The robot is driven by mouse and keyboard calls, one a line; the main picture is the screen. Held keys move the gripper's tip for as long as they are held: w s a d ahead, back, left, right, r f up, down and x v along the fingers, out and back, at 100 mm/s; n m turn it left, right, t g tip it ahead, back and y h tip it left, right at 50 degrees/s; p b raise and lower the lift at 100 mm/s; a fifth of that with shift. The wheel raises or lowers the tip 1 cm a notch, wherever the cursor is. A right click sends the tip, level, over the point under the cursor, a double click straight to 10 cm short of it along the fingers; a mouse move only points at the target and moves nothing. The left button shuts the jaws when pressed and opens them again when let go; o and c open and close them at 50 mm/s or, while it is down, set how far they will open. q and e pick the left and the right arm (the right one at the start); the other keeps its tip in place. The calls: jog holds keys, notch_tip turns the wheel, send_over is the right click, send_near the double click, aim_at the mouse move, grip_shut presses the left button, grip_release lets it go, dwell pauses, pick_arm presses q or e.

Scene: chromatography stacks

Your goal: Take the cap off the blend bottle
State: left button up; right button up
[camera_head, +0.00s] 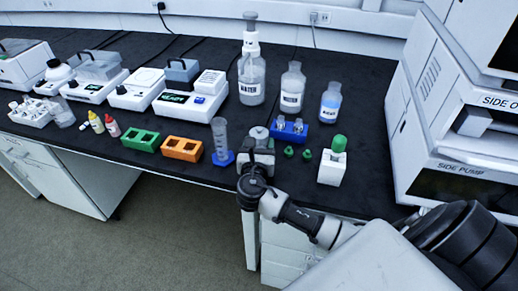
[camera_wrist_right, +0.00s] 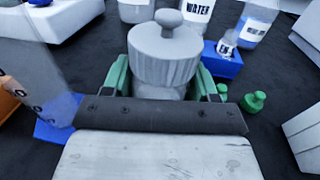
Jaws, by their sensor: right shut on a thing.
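A grey ribbed cap (camera_wrist_right: 165,55) with a round knob on top sits between the green finger pads of my right gripper (camera_wrist_right: 163,82) in the right wrist view. The gripper is shut on it. A pale part shows below the cap, but the gripper body hides most of it, so I see no blend label and cannot tell whether the cap is seated on a bottle. In the head view the cap (camera_head: 259,132) shows above my right gripper (camera_head: 257,152), near the bench's front edge. My left gripper is not in view.
A graduated cylinder (camera_head: 221,139) on a blue base stands close on the left. A blue rack (camera_head: 289,131) with small vials, green caps (camera_head: 306,155) and a green-capped white block (camera_head: 333,163) are on the right. Water bottles (camera_head: 291,88) stand behind. Orange (camera_head: 182,149) and green racks (camera_head: 140,139) lie further left.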

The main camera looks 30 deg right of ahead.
aim_at(262, 131)
jog(key=shift+r, duration=0.5)
jog(key=r, duration=0.1)
jog(key=r+p, duration=0.1)
jog(key=r, duration=0.2)
jog(key=shift+s+d, duration=0.2)
jog(key=shift+s, duration=0.15)
jog(key=s+d+r, duration=0.1)
jog(key=s+r, duration=0.1)
jog(key=s, duration=0.1)
jog(key=s+d+r+p, duration=0.1)
jog(key=s+d+r, duration=0.1)
jog(key=s, duration=0.1)
jog(key=s+d+r, duration=0.2)
jog(key=s, duration=0.1)
jog(key=shift+s+p, duration=0.35)
jog(key=o, duration=0.4)
jog(key=c, duration=0.7)
jog(key=shift+a, duration=0.1)
